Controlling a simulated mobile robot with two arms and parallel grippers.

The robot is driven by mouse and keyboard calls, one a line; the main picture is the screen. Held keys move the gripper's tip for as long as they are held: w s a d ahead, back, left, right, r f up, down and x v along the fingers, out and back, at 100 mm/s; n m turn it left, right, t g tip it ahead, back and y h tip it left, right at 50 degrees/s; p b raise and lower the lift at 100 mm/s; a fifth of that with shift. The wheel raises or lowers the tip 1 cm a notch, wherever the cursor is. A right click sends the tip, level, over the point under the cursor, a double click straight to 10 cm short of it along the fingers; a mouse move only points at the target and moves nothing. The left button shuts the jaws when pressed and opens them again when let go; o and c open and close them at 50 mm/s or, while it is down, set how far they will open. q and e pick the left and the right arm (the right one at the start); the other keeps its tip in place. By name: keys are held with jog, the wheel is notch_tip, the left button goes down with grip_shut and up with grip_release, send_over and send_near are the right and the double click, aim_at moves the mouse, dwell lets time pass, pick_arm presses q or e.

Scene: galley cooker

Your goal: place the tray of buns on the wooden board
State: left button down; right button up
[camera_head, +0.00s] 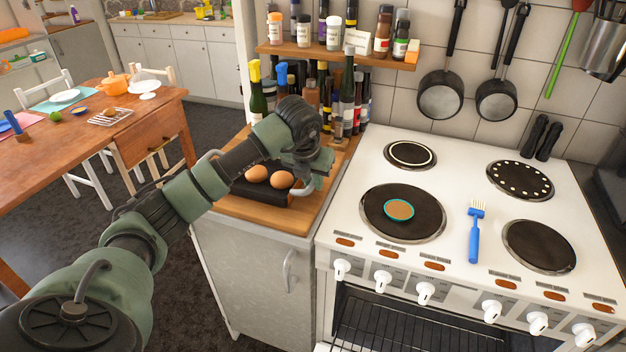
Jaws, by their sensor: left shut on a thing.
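The tray of buns is a small dark tray (270,194) with two brown buns (256,174) showing on it. It is at the wooden top (270,220) of the cabinet left of the cooker; whether it rests on the wood or is just above cannot be told. My left gripper (312,180) is shut on the tray at its right end, with the fingertips partly hidden. My arm covers part of the tray's left side. No separate wooden board can be told from this wooden top. My right gripper is not in view.
Several bottles (347,95) stand behind the tray, below a spice shelf (330,52). The white cooker (450,170) is to the right, with a blue brush (474,235) and a small round item (399,209) on it. A wooden dining table (60,160) is at the left.

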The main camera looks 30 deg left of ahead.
pick_arm(q)
jog(key=c, duration=1.4)
grip_release()
jog(key=shift+o, duration=0.2)
jog(key=b+v, duration=0.1)
jog(key=v, duration=1.1)
jog(key=shift+s, duration=0.1)
